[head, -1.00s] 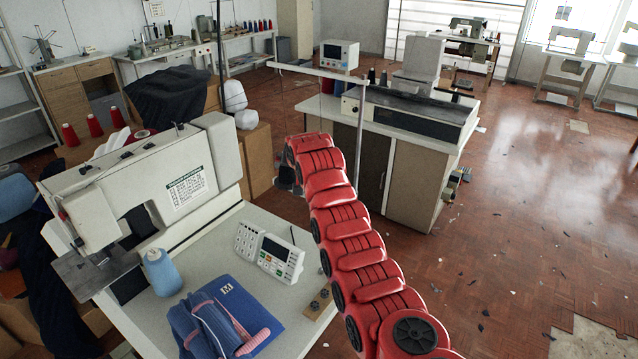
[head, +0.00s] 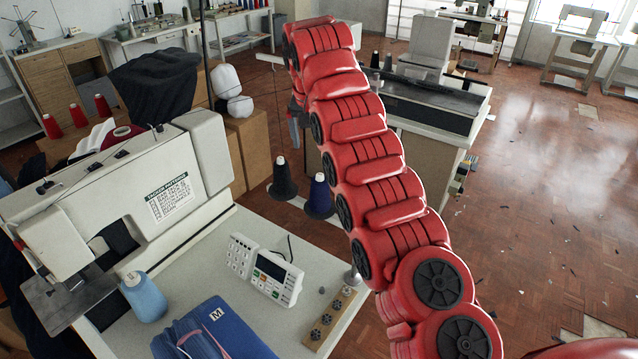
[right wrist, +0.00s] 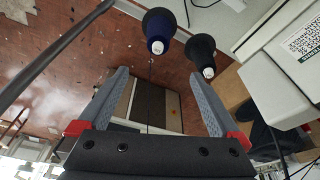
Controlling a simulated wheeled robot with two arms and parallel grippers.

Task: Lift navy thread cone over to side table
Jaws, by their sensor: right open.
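The navy thread cone (head: 320,197) stands upright with a white tip just beyond the sewing machine table, beside a black cone (head: 283,179). Both also show at the top of the right wrist view, the navy cone (right wrist: 159,28) left of the black cone (right wrist: 203,53). My right gripper (right wrist: 158,73) is open and empty, its fingers spread below the cones in that view, with no finger touching the navy cone. In the head view my red right arm hides most of that gripper (head: 296,125). My left gripper is not in view. I cannot tell which surface is the side table.
A white-topped cabinet (head: 425,150) stands behind my arm. Open floor lies to the right.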

